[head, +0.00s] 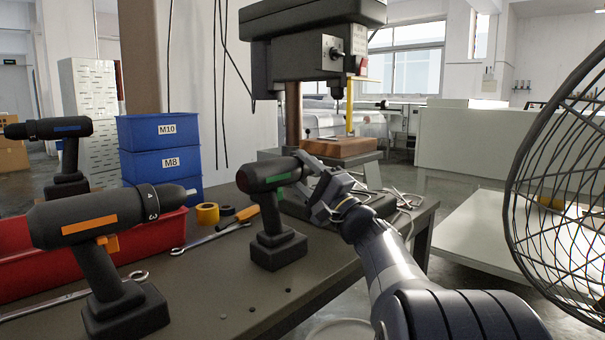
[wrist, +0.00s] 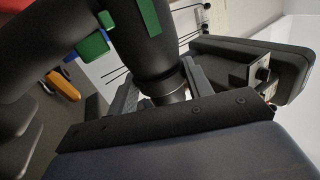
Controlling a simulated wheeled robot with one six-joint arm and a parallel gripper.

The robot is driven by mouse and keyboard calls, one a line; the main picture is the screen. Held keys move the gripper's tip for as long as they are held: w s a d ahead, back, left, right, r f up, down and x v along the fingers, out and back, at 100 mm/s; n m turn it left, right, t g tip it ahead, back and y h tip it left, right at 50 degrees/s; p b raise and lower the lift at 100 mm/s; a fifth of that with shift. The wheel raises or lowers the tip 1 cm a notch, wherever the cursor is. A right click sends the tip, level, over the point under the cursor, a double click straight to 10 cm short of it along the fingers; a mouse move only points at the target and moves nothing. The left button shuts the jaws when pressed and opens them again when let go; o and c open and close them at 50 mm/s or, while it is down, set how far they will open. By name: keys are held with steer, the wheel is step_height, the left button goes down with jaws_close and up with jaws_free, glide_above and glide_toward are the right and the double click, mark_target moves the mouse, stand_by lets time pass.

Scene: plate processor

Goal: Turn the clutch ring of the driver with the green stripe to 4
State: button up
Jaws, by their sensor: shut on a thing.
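The driver with the green stripe (head: 265,178) stands upright on its base on the bench, its nose towards my arm. My gripper (head: 316,190) is at its nose end. In the wrist view the driver's black body (wrist: 140,45) comes in from the upper left, with its green stripe and green trigger (wrist: 92,45). There my gripper's fingers (wrist: 160,88) are shut on the front of the driver, around its clutch ring. The ring is mostly covered by the fingers, and no number on it can be read in either view.
An orange-striped driver (head: 75,217) stands front left, with 4 and 3 on its ring. A blue-striped driver (head: 62,130) stands behind it. A red bin (head: 165,232), blue boxes (head: 160,165), yellow tape (head: 207,213) and a drill press (head: 292,120) are nearby. A fan cage (head: 560,190) is at right.

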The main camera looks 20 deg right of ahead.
steer(key=o, duration=1)
steer(key=p+v, duration=0.1)
steer(key=v, duration=0.9)
steer(key=shift+s+d+f+p, duration=0.15)
steer(key=shift+s+f+p, duration=0.15)
steer(key=shift+p, duration=0.1)
steer(key=shift+r, duration=0.1)
steer(key=b+x, duration=0.2)
steer(key=x, duration=0.9)
steer(key=shift+s, duration=0.1)
